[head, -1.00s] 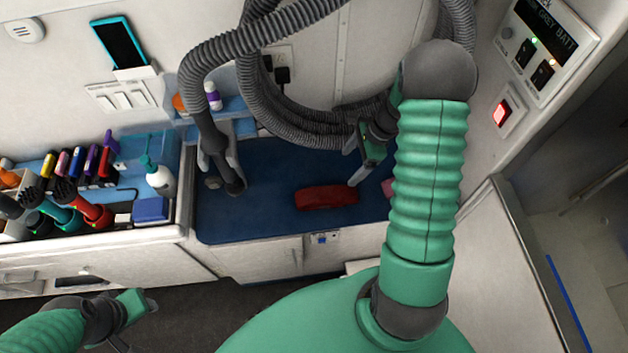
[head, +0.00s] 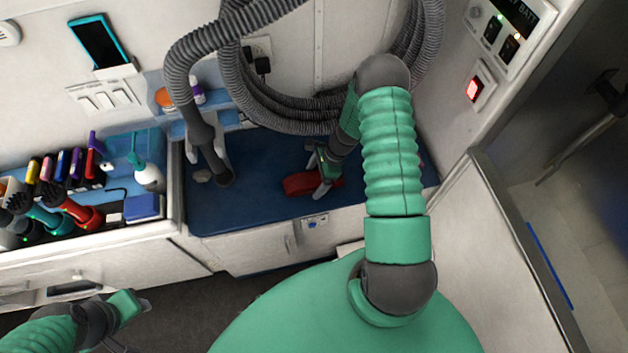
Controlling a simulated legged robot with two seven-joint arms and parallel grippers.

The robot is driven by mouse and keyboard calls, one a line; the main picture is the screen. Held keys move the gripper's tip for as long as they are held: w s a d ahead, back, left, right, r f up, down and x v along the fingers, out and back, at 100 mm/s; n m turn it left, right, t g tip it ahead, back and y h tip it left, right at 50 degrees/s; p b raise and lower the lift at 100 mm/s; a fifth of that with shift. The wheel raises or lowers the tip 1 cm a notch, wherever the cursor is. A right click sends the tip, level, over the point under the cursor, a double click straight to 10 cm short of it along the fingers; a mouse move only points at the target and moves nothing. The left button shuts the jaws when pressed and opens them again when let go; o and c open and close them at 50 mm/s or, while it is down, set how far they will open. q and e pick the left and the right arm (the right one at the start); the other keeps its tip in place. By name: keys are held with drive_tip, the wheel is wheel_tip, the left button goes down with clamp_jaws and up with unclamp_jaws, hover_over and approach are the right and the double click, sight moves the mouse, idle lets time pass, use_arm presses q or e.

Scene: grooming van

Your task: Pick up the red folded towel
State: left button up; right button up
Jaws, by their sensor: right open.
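The red folded towel (head: 299,184) lies on the blue mat (head: 235,205) of the counter, left of centre on its right half. My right gripper (head: 317,176) is open and over the towel's right part, with a pale finger in front of the red cloth. The gripper hides part of the towel, and I cannot tell whether the finger touches it. My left gripper (head: 138,308) is low at the left, far from the towel, and its jaw opening is unclear.
A grey hose (head: 185,75) hangs down to a nozzle on the mat's left, with more coils behind my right gripper. A pump bottle (head: 149,177), a blue box (head: 142,207) and several grooming tools stand left of the mat. The mat's front left is clear.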

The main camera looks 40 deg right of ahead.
drive_tip(key=shift+a, duration=0.15)
drive_tip(key=c, duration=0.3)
drive_tip(key=shift+s+d+f, duration=0.1)
drive_tip(key=shift+d, duration=0.45)
drive_tip(key=c, duration=1)
drive_tip(key=shift+c, duration=0.9)
drive_tip(key=shift+a, duration=0.2)
